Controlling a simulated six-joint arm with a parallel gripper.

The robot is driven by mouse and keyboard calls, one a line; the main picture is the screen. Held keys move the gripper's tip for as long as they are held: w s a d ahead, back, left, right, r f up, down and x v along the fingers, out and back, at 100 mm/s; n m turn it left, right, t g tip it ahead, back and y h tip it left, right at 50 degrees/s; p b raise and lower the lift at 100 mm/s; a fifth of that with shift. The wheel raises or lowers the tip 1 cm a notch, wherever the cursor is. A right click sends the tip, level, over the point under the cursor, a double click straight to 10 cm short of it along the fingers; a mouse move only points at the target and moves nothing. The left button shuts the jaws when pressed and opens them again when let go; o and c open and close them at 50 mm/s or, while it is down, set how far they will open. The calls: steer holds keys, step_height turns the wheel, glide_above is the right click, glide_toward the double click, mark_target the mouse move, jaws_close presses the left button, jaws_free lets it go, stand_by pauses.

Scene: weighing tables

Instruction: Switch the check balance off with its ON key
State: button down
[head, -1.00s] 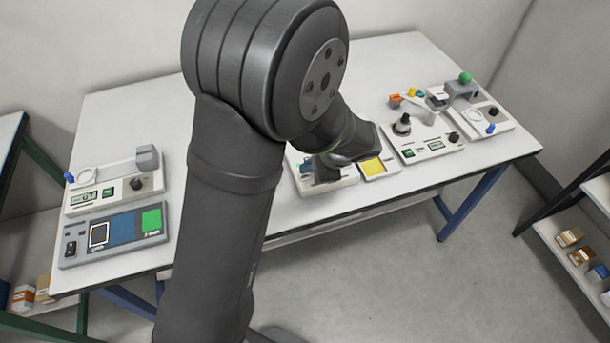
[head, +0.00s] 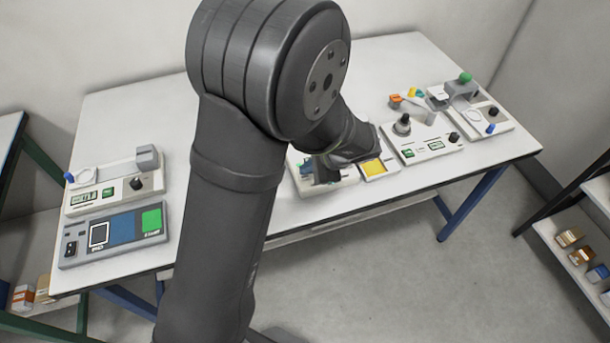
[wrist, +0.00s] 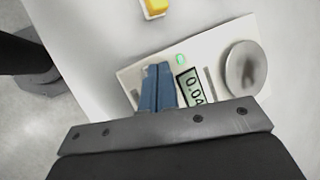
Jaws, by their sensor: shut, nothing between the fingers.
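In the wrist view a pale balance (wrist: 133,75) lies below my gripper, with a lit display (wrist: 190,88) reading about 0.04, last digits hidden. A small green ring mark (wrist: 181,58) is on its panel, and a round metal pan (wrist: 245,67) sits at the right. My gripper (wrist: 156,69) has its blue fingers shut and empty over the panel, left of the display. They cover part of the panel; no ON key can be made out, and contact cannot be told. In the head view this balance (head: 347,183) is partly behind my arm.
Another balance with a dark knob (head: 402,125) stands to the right, and more devices at the far right. At the left are a balance (head: 115,193) and a blue-green panel (head: 125,232).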

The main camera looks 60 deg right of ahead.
steer(key=shift+f, duration=0.55)
stand_by(0.6)
steer(key=shift+r, duration=0.8)
steer(key=shift+r, duration=0.1)
steer(key=shift+r, duration=2.4)
steer(key=shift+f, duration=0.15)
step_height(320, 180, up, 4)
glide_above(307, 177)
